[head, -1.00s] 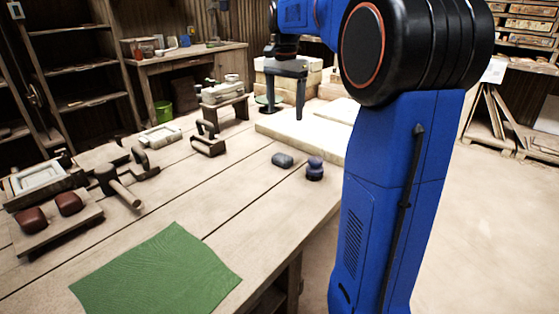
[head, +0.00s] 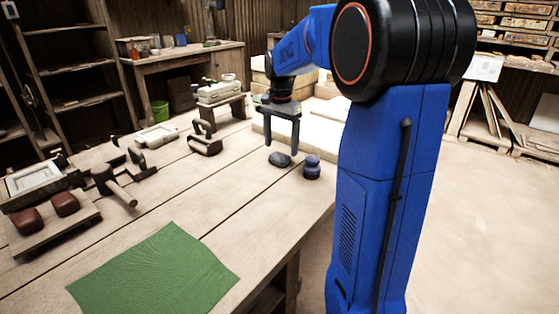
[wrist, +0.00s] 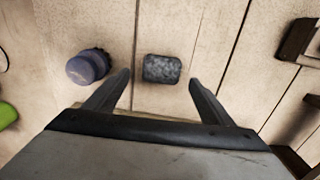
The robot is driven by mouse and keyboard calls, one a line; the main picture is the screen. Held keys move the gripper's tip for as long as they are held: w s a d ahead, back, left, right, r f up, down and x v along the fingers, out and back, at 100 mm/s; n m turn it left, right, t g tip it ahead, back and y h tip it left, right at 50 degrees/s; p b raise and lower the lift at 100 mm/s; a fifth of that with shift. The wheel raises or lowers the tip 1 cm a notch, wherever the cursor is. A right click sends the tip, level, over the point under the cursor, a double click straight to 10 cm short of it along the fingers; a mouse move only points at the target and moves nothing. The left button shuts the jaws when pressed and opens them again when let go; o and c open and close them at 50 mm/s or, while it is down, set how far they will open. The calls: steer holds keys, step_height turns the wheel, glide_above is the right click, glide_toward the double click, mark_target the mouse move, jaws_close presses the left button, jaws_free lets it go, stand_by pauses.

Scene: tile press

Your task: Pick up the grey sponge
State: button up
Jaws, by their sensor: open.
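The grey sponge (head: 280,160) lies on the wooden table near its right edge. In the wrist view the sponge (wrist: 162,69) is dark, speckled and roughly rectangular, lying ahead of and between my two fingers. My gripper (head: 281,148) is open and empty, pointing down over the sponge in the head view. The wrist view shows its fingers (wrist: 159,78) spread apart, one on each side of the sponge's line. I cannot tell the exact height left between fingertips and table.
A blue-purple knobbed object (head: 312,167) stands just right of the sponge, close to one finger. A dark wooden tool (head: 205,142) lies to the left. A green cloth (head: 155,272) lies at the table's front. Bare tabletop (head: 215,185) lies between them.

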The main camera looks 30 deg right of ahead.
mark_target(280, 155)
steer(key=shift+a+f, duration=0.2)
steer(key=shift+f, duration=2)
steer(key=c, duration=1.1)
steer(key=shift+c, duration=0.2)
step_height(280, 155, up, 10)
